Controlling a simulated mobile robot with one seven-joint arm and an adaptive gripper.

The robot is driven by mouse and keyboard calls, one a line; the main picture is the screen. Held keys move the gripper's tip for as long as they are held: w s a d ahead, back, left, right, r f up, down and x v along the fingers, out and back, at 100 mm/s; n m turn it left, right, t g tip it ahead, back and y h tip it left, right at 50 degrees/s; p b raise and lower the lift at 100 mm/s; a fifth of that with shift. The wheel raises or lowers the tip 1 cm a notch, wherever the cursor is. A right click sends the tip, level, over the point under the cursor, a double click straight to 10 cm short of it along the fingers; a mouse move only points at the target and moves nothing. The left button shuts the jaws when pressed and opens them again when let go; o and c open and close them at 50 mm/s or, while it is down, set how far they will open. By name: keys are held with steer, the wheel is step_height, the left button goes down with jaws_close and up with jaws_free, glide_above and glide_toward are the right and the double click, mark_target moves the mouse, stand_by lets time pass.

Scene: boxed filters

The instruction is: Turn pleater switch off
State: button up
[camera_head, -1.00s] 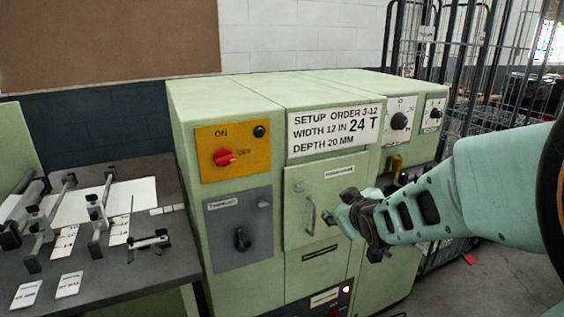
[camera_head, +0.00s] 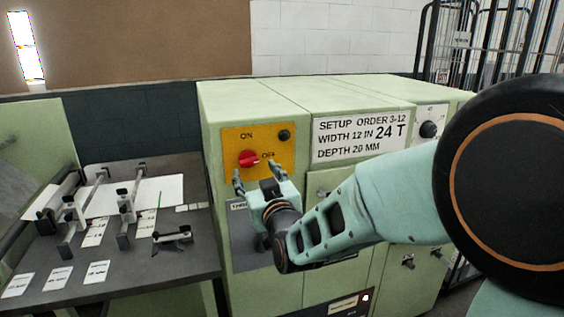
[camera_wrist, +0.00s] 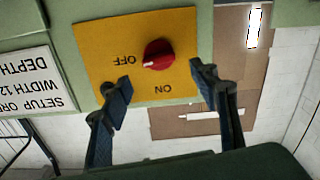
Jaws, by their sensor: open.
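The pleater switch (camera_head: 249,158) is a red rotary knob on a yellow plate (camera_head: 231,145) marked ON and OFF, on the front of the green machine. In the wrist view the red knob (camera_wrist: 158,54) shows upside down, with its pale pointer mark toward the word OFF. My gripper (camera_head: 257,175) is open and empty just below the knob, its fingers pointing up at the plate. In the wrist view my gripper (camera_wrist: 160,80) has one finger on each side of the knob's column, both apart from the knob.
A dark round button (camera_head: 284,135) sits at the plate's upper right. A setup sign (camera_head: 360,138) is to the right. A grey table (camera_head: 130,272) with rails and cards stands at the left. A wire cage (camera_head: 470,40) stands behind right.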

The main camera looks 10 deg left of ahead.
mark_target(250, 163)
steer(key=shift+p+x, duration=0.45)
steer(key=shift+x, duration=2.35)
steer(key=c, duration=1.2)
steer(key=shift+o, duration=0.2)
steer(key=shift+f+b, duration=0.15)
steer(key=shift+b, duration=0.3)
